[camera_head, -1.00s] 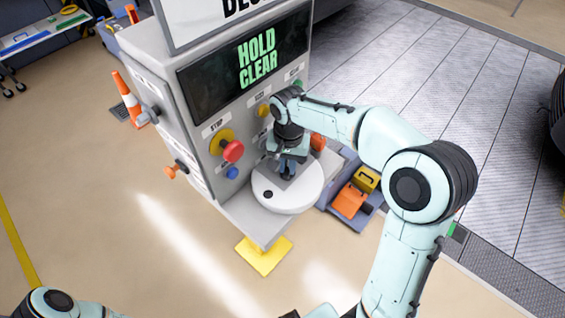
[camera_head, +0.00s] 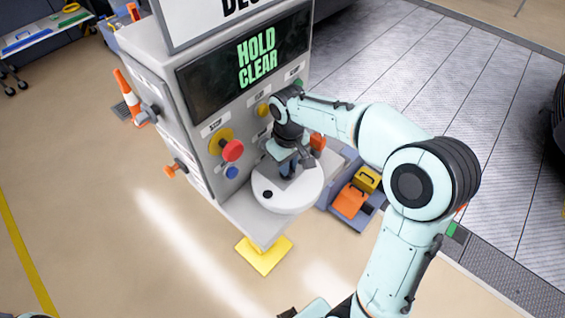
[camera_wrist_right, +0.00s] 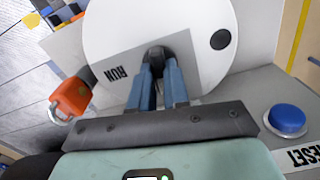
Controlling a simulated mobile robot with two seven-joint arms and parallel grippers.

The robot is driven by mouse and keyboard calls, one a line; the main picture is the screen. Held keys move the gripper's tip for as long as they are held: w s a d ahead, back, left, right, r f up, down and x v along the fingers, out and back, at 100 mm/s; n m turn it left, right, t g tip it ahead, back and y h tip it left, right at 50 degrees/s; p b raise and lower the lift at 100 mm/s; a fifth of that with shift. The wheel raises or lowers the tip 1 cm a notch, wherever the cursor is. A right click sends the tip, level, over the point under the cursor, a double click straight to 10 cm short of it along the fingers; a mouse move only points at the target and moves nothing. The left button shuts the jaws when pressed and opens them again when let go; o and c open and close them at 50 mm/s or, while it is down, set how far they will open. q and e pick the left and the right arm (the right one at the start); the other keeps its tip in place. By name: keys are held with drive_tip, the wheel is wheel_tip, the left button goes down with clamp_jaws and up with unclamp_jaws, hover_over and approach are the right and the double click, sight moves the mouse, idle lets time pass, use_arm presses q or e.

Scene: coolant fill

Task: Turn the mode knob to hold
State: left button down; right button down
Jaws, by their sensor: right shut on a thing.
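The mode knob (camera_wrist_right: 154,54) is a small dark knob on a white round dial (camera_wrist_right: 105,22) with a grey plate marked RUN. My right gripper (camera_wrist_right: 157,74) is shut on the knob, with its two blue-grey fingers on either side of it. In the head view the right gripper (camera_head: 288,170) reaches down onto the white dial (camera_head: 300,199) at the front of the grey machine (camera_head: 215,165). Fingers and wrist hide most of the knob there, and I cannot tell where it points. A dark round spot shows on the dial. My left gripper is out of view.
The screen (camera_head: 255,65) reads HOLD CLEAR. A red button (camera_head: 232,150) and a blue reset button (camera_wrist_right: 287,118) sit beside the dial. An orange part (camera_wrist_right: 70,98) is close to the gripper. A bin (camera_head: 351,202) with yellow and orange items stands at right.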

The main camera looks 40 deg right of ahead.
drive_tip(key=shift+r+n, duration=0.1)
drive_tip(key=shift+n, duration=0.7)
drive_tip(key=c, duration=1.1)
unclamp_jaws()
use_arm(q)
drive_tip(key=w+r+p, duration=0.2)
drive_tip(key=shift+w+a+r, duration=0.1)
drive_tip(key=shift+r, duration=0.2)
use_arm(e)
wheel_tip(320, 180, up, 13)
drive_tip(key=shift+r, duration=0.15)
